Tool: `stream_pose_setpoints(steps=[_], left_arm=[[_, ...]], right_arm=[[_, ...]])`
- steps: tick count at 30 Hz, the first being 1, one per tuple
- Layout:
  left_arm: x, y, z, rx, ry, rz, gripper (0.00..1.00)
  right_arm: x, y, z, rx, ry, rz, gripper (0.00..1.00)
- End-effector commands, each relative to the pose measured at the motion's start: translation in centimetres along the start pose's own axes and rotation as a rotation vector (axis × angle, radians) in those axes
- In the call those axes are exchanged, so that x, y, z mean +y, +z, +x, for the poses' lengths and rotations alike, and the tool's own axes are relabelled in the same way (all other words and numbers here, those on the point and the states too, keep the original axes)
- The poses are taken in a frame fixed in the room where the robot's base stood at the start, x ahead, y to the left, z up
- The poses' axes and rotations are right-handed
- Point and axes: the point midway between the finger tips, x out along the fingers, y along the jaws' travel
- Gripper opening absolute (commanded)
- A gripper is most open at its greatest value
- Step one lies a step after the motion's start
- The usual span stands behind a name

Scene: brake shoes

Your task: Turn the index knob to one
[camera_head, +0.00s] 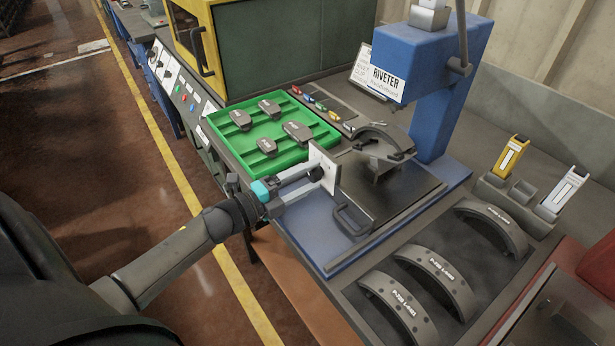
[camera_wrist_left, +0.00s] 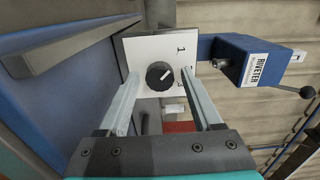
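The index knob (camera_wrist_left: 159,75) is a round black knob on a white plate (camera_wrist_left: 147,48), marked 1 above and 3 below on its right side. A mark between them is mostly hidden behind a fingertip. The knob's light pointer line slants to the upper right; I cannot tell exactly which number it meets. My left gripper (camera_wrist_left: 162,82) is open, its fingers on either side of the knob with gaps showing. In the head view my left gripper (camera_head: 308,180) reaches the white plate (camera_head: 325,163) beside the fixture; the knob is unclear there. My right gripper is out of view.
The blue riveter (camera_head: 425,65) stands behind the fixture, which carries a curved shoe (camera_head: 382,140). A green tray (camera_head: 220,132) with several dark pads lies to the left. Curved linings (camera_head: 435,278) lie at the front right, near yellow and white holders (camera_head: 510,155).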

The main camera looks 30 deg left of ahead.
Motion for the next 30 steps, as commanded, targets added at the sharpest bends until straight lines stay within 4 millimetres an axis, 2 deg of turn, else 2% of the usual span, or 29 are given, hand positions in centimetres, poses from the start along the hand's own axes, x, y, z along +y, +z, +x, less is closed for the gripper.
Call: stream_pose_setpoints(steps=[9,14,20,30], left_arm=[[0.0,0.0,-0.1,-0.001,0.001,0.002,0.72],[0.1,0.0,-1.2,-0.001,0.002,0.001,0.72],[0.1,0.0,-4.4,-0.001,0.004,0.0,0.72],[0.1,0.0,-10.9,-0.002,0.004,0.0,0.72]], right_arm=[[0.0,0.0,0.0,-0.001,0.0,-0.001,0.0],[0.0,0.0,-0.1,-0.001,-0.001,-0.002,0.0],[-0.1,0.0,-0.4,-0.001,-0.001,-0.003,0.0],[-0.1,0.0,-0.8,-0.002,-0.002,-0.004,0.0]])
